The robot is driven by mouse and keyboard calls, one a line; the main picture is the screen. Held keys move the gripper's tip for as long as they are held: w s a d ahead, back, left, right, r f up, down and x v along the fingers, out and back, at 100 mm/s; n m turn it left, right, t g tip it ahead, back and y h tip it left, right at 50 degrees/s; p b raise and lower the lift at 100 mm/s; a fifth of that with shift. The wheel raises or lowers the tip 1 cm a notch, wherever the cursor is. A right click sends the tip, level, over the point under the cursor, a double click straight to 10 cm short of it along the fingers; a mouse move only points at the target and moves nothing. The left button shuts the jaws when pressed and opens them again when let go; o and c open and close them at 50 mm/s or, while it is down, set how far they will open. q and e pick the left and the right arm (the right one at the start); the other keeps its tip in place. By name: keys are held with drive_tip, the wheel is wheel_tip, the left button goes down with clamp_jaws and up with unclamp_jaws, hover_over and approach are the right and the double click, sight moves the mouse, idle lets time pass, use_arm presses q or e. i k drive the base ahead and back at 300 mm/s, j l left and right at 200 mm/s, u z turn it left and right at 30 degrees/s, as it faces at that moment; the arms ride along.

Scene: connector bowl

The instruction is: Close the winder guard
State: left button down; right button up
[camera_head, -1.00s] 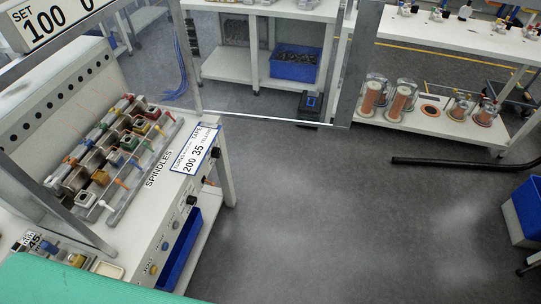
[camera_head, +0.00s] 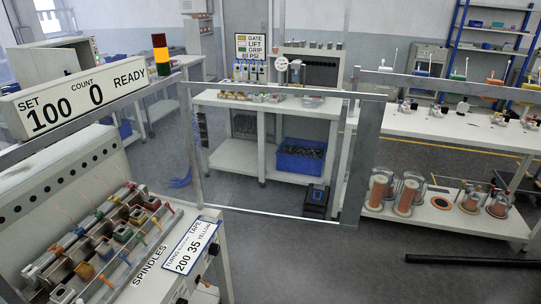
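The winder (camera_head: 82,170) stands at the left, with a row of spindles holding coloured parts (camera_head: 105,235) on its bed. A sign above it reads SET 100, COUNT 0, READY (camera_head: 75,104). A clear panel in a grey metal frame (camera_head: 285,91), apparently the guard, stands out to the right of the winder. A grey bar (camera_head: 90,120) runs below the sign along the winder. The spindles are exposed from above. Neither of my grippers is in view.
A white bench with a blue bin (camera_head: 300,157) on its lower shelf stands behind the clear panel. Another white bench (camera_head: 450,128) with copper spools (camera_head: 378,190) below is at the right. A dark bar (camera_head: 470,260) lies low at the right. Grey floor (camera_head: 320,270) is open in front.

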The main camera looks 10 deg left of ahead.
sight(372, 110)
drive_tip(key=i+l+u, duration=0.95)
drive_tip(key=l, duration=0.15)
drive_tip(key=i+l+u, duration=0.15)
drive_tip(key=l+u, duration=0.3)
drive_tip(key=l, duration=0.25)
drive_tip(key=i+l+u, duration=0.1)
drive_tip(key=l+u, duration=0.35)
drive_tip(key=l, duration=0.3)
drive_tip(key=l+u, duration=0.5)
drive_tip(key=l, duration=0.35)
drive_tip(key=k+l+u, duration=0.2)
drive_tip(key=l+u, duration=0.25)
drive_tip(key=l, duration=0.35)
